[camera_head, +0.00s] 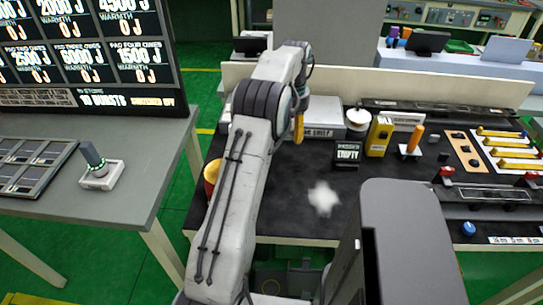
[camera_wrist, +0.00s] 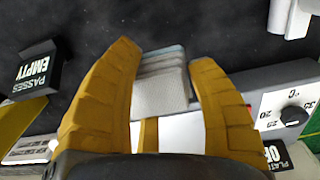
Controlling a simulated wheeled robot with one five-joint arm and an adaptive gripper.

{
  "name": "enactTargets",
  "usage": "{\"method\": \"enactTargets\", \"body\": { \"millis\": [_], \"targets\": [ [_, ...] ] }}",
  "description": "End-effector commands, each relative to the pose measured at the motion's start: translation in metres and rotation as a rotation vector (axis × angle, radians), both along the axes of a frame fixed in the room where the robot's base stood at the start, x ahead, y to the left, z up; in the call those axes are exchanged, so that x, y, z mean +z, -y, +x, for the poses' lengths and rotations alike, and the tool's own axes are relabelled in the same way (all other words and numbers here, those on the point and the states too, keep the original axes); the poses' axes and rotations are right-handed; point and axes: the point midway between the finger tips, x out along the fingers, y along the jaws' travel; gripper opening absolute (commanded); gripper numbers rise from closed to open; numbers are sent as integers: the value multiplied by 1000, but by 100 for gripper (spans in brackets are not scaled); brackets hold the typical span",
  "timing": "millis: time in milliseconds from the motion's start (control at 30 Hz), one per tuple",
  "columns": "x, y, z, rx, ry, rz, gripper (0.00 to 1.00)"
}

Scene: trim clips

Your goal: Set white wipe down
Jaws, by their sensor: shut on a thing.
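The white wipe (camera_wrist: 160,88) shows in the wrist view as a folded pale block with grey-blue layered edges. It sits between the yellow fingers of my gripper (camera_wrist: 164,62), which is shut on it. A white surface (camera_wrist: 180,128) lies beyond and below the wipe; I cannot tell whether they touch. In the head view my gripper (camera_head: 299,127) is at the back of the dark bench top (camera_head: 270,205), in front of a pale lettered box (camera_head: 322,131). The wipe is hidden there.
A black "PASSES EMPTY" sign (camera_head: 347,154) and a yellow block (camera_head: 379,137) stand right of my gripper. An orange-handled tool (camera_head: 411,141) stands farther right. A pale blurred patch (camera_head: 323,198) marks the open front bench. A dial (camera_wrist: 293,116) shows at right in the wrist view.

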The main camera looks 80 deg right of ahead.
Motion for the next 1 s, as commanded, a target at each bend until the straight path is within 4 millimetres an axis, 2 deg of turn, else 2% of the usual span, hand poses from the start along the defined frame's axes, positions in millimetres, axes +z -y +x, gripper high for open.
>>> {"method": "enactTargets", "body": {
  "millis": [200, 500, 767, 1000],
  "targets": [
    [-13, -13, 25, 3, 0, 4, 20],
    [-30, -25, 50, 1, 0, 0, 20],
    [-36, -27, 54, 0, 0, 0, 20],
    [-52, -28, 54, 0, 0, 4, 20]
  ]
}}
